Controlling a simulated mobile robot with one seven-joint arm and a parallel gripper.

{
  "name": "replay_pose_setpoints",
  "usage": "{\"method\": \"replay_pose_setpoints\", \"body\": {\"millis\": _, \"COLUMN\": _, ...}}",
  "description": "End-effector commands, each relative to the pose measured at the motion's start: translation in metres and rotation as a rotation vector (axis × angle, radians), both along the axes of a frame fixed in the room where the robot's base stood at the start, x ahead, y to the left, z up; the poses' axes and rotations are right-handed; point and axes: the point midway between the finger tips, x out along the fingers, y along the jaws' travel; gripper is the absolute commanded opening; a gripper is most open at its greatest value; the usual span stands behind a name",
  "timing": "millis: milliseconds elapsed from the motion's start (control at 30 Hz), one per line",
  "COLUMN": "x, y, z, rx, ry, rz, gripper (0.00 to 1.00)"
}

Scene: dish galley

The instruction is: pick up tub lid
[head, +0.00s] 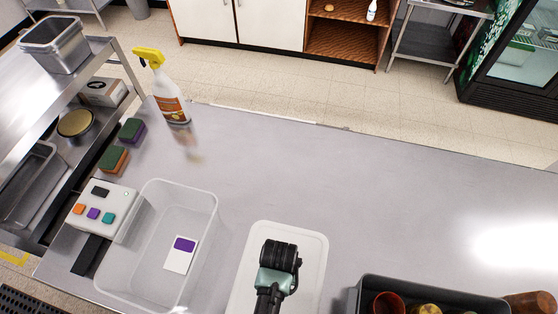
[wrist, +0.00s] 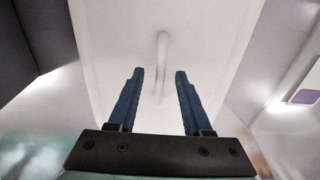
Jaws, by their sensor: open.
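The tub lid (head: 308,248) is a pale, flat, rounded rectangle lying on the steel counter at the bottom middle of the head view. In the wrist view the lid (wrist: 110,45) fills the middle, with a raised handle-like bar (wrist: 162,50) along its centre. My gripper (wrist: 159,74) is open, its two blue fingers on either side of the bar's near end as seen from the wrist. Nothing is visibly held, and the height of the fingertips above the lid is hard to tell. In the head view my arm hides the fingers and the lid's middle.
A clear tub (head: 215,205) with a purple-marked label stands left of the lid. A dark bin (head: 440,287) with cups is to the right. A button box (head: 118,196), two sponges (head: 113,158) and a spray bottle (head: 170,100) are farther left. The counter behind the lid is clear.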

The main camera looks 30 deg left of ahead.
Motion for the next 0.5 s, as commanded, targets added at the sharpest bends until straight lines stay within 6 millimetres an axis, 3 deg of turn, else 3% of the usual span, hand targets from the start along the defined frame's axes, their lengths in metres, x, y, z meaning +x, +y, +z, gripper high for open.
{"method": "replay_pose_setpoints", "body": {"millis": 167, "x": 0.0003, "y": 0.0002, "z": -0.0001, "rx": 0.000, "ry": -0.001, "rz": 0.000, "gripper": 0.50}}
{"method": "replay_pose_setpoints", "body": {"millis": 433, "x": 0.0002, "y": 0.0002, "z": 0.0001, "rx": 0.000, "ry": -0.001, "rz": 0.000, "gripper": 0.05}}
{"method": "replay_pose_setpoints", "body": {"millis": 500, "x": 0.0002, "y": 0.0002, "z": 0.0001, "rx": 0.000, "ry": -0.001, "rz": 0.000, "gripper": 0.00}}
